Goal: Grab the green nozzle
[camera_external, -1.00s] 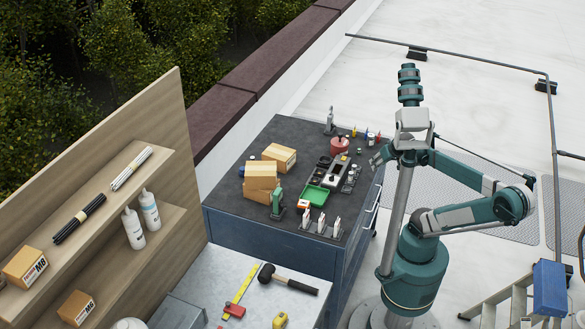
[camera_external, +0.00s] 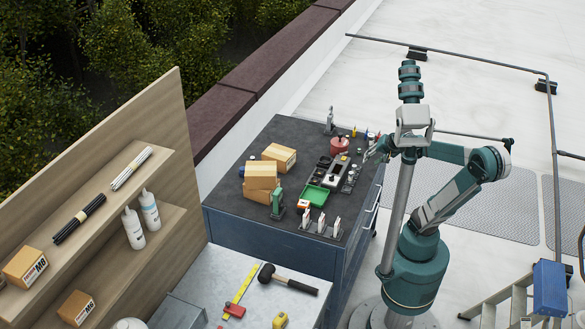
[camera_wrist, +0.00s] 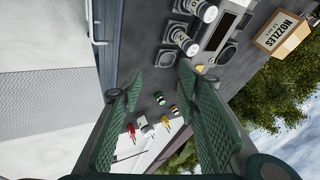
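My gripper (camera_external: 374,150) is at the right edge of the dark cabinet top in the external view. In the wrist view my gripper (camera_wrist: 161,82) is open, with its two green padded fingers wide apart and nothing held. A small green-and-white piece (camera_wrist: 159,98) lies between and beyond the fingers; it may be the green nozzle, but it is too small to be sure. Beside it are a small dark-and-yellow piece (camera_wrist: 173,108), a yellow-tipped piece (camera_wrist: 165,121), a red-tipped piece (camera_wrist: 131,130) and a white piece (camera_wrist: 142,122). I cannot pick out a green nozzle in the external view.
The cabinet top (camera_external: 235,203) also holds cardboard boxes (camera_external: 261,175), a green tray (camera_external: 315,195) and a red pot (camera_external: 339,145). A cabinet handle (camera_wrist: 95,22) runs at left.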

